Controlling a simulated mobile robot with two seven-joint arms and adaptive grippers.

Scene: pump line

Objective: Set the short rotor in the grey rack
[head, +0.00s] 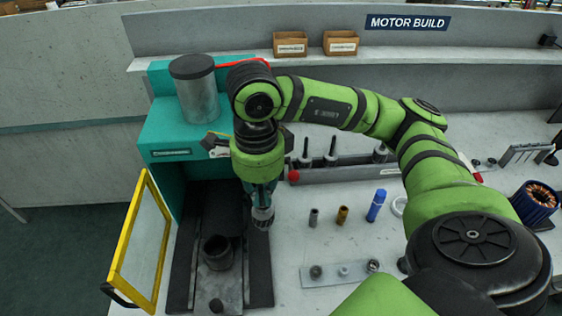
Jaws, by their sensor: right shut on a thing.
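My right gripper (262,205) points down beside the teal press, above the right edge of its dark bed. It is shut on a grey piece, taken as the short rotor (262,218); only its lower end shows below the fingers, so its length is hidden. The grey rack (345,172) is a long low bar to the right of the gripper, partly behind my right arm. Several dark-shafted rotors (330,152) stand upright at it. The held piece is apart from the rack. My left gripper is not in view.
The teal press (168,130) has a yellow-framed guard (135,245) swung out at left and a dark cup (217,252) on its bed. A copper-wound stator (537,203) stands far right.

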